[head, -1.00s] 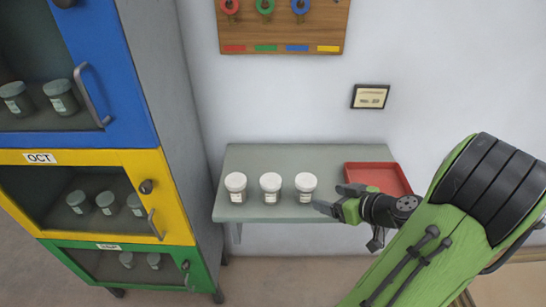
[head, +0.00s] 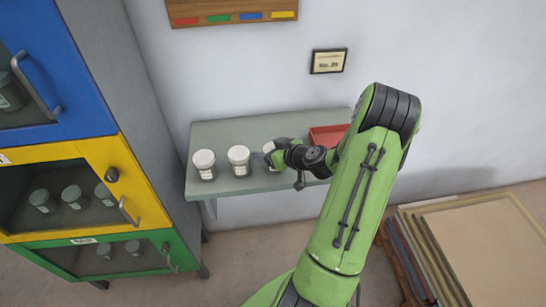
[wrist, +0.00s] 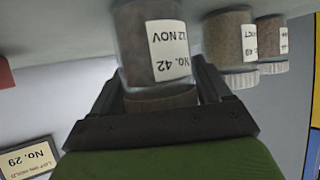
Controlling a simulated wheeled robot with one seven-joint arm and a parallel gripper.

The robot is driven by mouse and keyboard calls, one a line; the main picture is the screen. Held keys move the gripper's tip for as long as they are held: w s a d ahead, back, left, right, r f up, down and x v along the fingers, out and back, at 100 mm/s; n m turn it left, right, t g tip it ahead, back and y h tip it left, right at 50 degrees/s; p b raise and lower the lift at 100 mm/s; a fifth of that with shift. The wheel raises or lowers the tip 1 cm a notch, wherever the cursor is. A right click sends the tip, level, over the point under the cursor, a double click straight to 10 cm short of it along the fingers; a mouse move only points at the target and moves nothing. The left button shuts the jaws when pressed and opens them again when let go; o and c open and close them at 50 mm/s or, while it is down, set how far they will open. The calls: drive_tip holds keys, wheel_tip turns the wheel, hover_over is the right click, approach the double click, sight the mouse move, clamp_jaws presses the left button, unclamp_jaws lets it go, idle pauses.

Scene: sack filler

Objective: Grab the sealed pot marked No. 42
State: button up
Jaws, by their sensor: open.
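The pot marked No. 42 (wrist: 140,45) is a clear jar with a pale lid, and its label also reads 12 NOV. It appears upside down in the wrist view, between the two dark fingers of my gripper (wrist: 158,75). The fingers are open around it; I cannot tell whether either touches it. In the head view it is the rightmost of three pots (head: 268,147) standing on the shelf, partly hidden behind my gripper (head: 272,158).
Two similar pots stand to its left, the middle one (head: 238,160) and the left one (head: 204,164). A red tray (head: 328,135) lies at the shelf's (head: 225,130) right end. A cabinet with yellow (head: 125,160) and other coloured doors stands left. Stacked boards (head: 480,235) lie right.

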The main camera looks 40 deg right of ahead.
drive_tip(key=c, duration=0.7)
drive_tip(key=shift+r, duration=0.1)
drive_tip(key=shift+c, duration=0.2)
